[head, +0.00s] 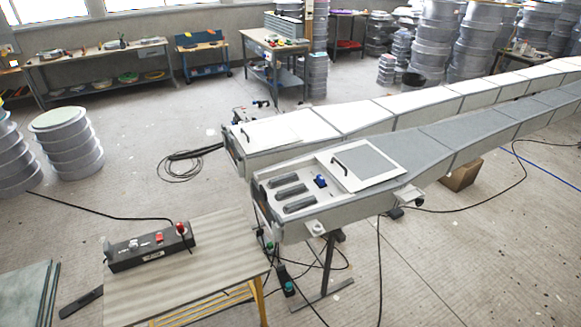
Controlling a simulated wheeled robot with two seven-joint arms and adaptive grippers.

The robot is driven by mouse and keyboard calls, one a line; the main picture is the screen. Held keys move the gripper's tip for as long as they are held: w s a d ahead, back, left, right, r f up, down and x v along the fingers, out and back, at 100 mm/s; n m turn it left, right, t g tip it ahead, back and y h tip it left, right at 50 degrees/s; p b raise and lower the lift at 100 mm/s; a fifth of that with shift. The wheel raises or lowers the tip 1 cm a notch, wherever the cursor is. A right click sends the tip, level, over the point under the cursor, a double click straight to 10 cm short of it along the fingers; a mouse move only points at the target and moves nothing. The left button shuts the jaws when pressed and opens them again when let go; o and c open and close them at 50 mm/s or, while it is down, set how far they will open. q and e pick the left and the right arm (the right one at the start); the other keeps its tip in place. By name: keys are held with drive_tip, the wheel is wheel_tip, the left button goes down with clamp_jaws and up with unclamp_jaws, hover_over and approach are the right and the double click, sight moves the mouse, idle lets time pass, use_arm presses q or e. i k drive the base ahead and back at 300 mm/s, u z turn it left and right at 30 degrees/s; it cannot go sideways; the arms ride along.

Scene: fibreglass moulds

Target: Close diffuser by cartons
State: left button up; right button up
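Two long units on stands run from the centre to the upper right. The nearer grey one (470,133) has a square framed panel (368,163) with a dark handle at its near end. Beside that panel, dark slots (288,190) and a small blue part (320,181) lie uncovered. The farther white unit (350,116) has a white top panel (270,133) with a handle, lying over its near end. A brown carton (462,175) sits on the floor under the grey unit. Neither gripper is in view.
A bench (190,255) with a black switch box (150,247) stands front left. Cables (185,165) lie on the floor. Stacked grey drums (68,145) stand at left, more at the back right. Floor at left centre is mostly clear.

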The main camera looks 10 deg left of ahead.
sight(359, 165)
drive_tip(key=z, duration=0.55)
drive_tip(key=i, duration=2.05)
drive_tip(key=u, duration=0.65)
